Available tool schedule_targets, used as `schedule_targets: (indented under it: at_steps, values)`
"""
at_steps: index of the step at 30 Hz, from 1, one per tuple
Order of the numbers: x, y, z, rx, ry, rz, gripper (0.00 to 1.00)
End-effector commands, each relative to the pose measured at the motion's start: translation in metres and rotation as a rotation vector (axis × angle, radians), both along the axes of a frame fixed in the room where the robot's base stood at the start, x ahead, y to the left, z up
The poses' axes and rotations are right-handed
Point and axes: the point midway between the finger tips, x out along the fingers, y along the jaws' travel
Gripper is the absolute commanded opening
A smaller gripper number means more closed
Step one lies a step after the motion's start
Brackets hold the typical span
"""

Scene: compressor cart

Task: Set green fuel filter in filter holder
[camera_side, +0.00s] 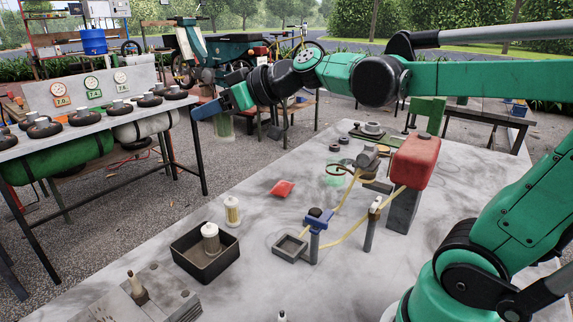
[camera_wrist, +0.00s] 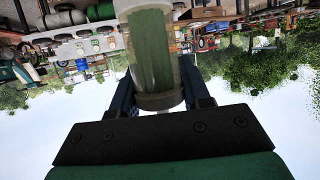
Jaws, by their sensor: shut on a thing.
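My gripper (camera_side: 222,107) is raised at the upper left of the workbench, far from the fittings on it. It is shut on the green fuel filter (camera_wrist: 152,50), a clear cylinder with a green core, which fills the top middle of the wrist view between the fingers. The filter also shows, small, below the fingers in the side view (camera_side: 223,126). A blue bracket on a grey post (camera_side: 319,218), with yellow hose beside it, stands mid-bench and looks like the filter holder. I cannot tell whether its seat is empty.
A black tray (camera_side: 188,262) holds a pale filter (camera_side: 211,238); another pale filter (camera_side: 232,211) stands behind it. A red packet (camera_side: 283,188), a red tank (camera_side: 415,160) and a second post (camera_side: 372,225) are on the bench. Bare bench lies around the packet.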

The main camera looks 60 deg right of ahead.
Motion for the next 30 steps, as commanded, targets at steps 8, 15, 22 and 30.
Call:
schedule_targets:
  at_steps: [8, 15, 22, 30]
  values:
    - [0.017, -0.016, -0.003, 0.002, 0.001, 0.039, 0.0]
    - [0.052, -0.062, -0.017, 0.002, 0.001, 0.178, 0.0]
    - [0.066, -0.103, -0.035, 0.001, 0.0, 0.301, 0.0]
    - [0.068, -0.123, -0.045, 0.0, 0.0, 0.362, 0.0]
